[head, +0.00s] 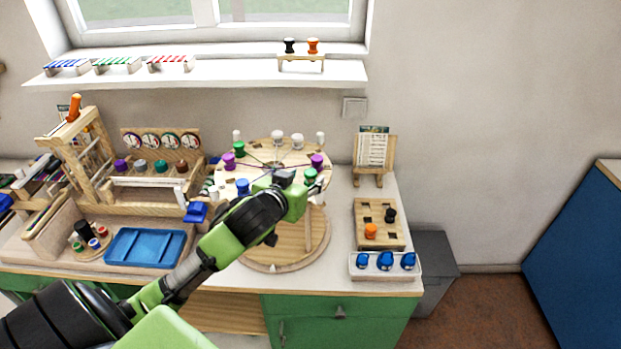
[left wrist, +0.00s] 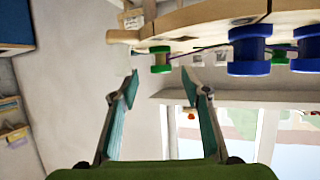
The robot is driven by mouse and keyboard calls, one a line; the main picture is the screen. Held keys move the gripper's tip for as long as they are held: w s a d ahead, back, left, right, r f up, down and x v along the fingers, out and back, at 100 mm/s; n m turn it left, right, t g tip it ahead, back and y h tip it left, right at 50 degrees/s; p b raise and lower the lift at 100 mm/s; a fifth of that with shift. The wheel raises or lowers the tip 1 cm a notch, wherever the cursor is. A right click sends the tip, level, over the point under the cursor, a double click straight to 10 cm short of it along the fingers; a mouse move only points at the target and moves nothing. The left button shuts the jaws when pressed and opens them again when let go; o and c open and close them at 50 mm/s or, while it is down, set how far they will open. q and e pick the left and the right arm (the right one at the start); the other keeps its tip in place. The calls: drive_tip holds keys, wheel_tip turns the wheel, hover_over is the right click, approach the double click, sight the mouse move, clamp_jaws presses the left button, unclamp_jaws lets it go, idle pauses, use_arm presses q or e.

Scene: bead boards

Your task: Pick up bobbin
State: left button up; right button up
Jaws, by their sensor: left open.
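Several bobbins stand around a round wooden board at the back of the worktop: a blue bobbin (head: 242,187), a purple bobbin (head: 228,161), a green bobbin (head: 239,148), white bobbins (head: 277,137) and another purple bobbin (head: 317,161). A green bobbin (head: 310,176) is close beside my left gripper (head: 285,178). In the left wrist view my left gripper (left wrist: 160,88) is open with nothing between its fingers. That view looks upside down; a green bobbin (left wrist: 160,60) and large blue bobbins (left wrist: 250,50) appear beyond or above the fingertips. My forearm hides part of the board.
A round wooden disc (head: 283,258) lies in front. At right are a peg board (head: 362,210) with orange and black bobbins, a white tray (head: 345,270) of blue pieces and a card stand (head: 386,160). A blue tray (head: 146,235) and wooden frame (head: 92,150) stand left.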

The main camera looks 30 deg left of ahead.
sight(308, 175)
use_arm(q)
drive_tip(key=shift+w+a+p, duration=0.15)
drive_tip(key=shift+w+p, duration=0.25)
drive_tip(key=shift+w, duration=0.05)
drive_tip(key=p+x, duration=0.1)
drive_tip(key=x, duration=0.2)
drive_tip(key=shift+w+a+f, duration=0.1)
drive_tip(key=shift+w+f, duration=0.35)
drive_tip(key=shift+w, duration=0.1)
clamp_jaws()
